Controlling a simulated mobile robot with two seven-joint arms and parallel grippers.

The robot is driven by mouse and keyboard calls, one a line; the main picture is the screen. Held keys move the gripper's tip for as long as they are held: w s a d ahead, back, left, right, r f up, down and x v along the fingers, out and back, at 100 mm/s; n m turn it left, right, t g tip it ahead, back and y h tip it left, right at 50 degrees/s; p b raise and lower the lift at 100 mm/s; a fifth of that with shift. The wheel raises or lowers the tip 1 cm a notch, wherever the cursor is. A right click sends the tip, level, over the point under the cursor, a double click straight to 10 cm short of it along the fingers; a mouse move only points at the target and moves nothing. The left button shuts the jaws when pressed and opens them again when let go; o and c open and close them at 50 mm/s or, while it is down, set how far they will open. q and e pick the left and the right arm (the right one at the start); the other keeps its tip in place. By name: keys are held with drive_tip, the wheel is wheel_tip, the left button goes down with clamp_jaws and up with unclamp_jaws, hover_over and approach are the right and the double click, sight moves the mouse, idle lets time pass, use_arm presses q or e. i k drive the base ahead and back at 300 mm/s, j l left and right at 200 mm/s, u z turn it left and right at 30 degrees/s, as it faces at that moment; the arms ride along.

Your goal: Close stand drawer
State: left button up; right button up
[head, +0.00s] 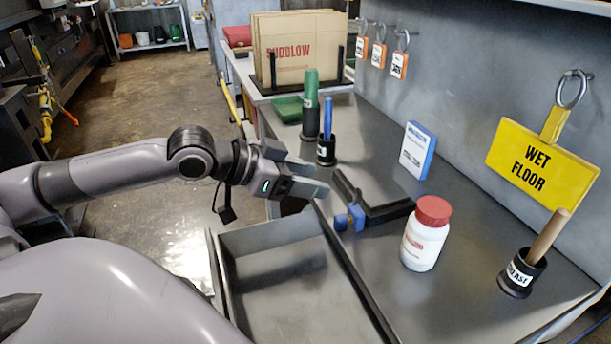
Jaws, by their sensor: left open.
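The stand drawer (222,262) is a grey metal tray, pulled out from under the left edge of the grey stand top (385,300). Its inside looks empty, and its near end is hidden by my own body. My left gripper (322,172) is open and empty, above the far end of the drawer and beside the stand's left edge. Whether its fingers touch the stand edge I cannot tell. My right gripper does not show.
On the stand are a white bottle with red cap (427,235), a black bracket (385,208), a blue clamp-like piece (350,217), a blue-white box (418,150), cups holding a blue pen (328,120) and a wooden handle (548,235). Open floor (150,110) lies left.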

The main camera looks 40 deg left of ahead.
sight(288, 281)
drive_tip(key=k+j, duration=0.75)
drive_tip(key=k, duration=0.1)
